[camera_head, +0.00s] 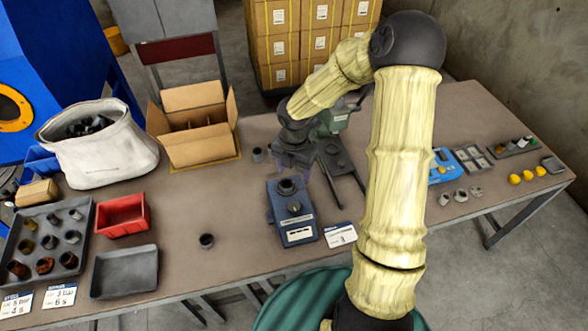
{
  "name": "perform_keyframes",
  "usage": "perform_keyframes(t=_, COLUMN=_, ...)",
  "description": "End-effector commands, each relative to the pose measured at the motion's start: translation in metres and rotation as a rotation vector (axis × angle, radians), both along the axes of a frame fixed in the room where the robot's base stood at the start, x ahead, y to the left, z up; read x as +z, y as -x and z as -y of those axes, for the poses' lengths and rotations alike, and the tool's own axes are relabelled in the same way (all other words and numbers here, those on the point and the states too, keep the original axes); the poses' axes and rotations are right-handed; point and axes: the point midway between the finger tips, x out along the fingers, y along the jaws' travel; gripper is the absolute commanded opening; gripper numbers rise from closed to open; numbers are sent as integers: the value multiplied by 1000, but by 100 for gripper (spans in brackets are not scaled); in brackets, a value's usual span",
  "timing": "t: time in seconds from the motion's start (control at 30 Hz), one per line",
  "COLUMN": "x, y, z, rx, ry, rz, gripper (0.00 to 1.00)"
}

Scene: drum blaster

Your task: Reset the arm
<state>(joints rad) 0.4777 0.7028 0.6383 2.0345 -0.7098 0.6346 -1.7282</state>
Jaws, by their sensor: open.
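My arm, in a cream ribbed cover, rises from the bottom of the view and bends over the table (240,225). My gripper (290,168) hangs near the middle of the table, pointing down, just behind a blue device (292,212) with a dark round top. The gripper is open and I see nothing held in it. Its fingers are small and dark here, and whether they touch the device cannot be told.
An open cardboard box (195,125), a white sack (98,150), a red tray (121,214) and a grey tray (125,271) stand to the left. A tray of small metal parts (45,238) sits at the far left. A dark cup (206,240) stands on bare tabletop. Yellow balls (527,175) lie right.

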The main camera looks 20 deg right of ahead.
Motion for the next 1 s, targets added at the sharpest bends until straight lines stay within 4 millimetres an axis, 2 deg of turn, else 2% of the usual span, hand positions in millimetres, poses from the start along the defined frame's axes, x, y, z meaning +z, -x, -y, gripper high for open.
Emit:
perform_keyframes(t=0.5, x=0, y=0, z=0, rx=-3, ry=0, rz=0, gripper=63)
perform_keyframes(t=0.63, x=5, y=6, z=-2, rx=-72, ry=9, rz=1, gripper=63)
perform_keyframes(t=0.77, x=16, y=22, z=-2, rx=-278, ry=28, rz=4, gripper=63)
perform_keyframes(t=1.0, x=47, y=63, z=-3, rx=-871, ry=38, rz=51, gripper=63)
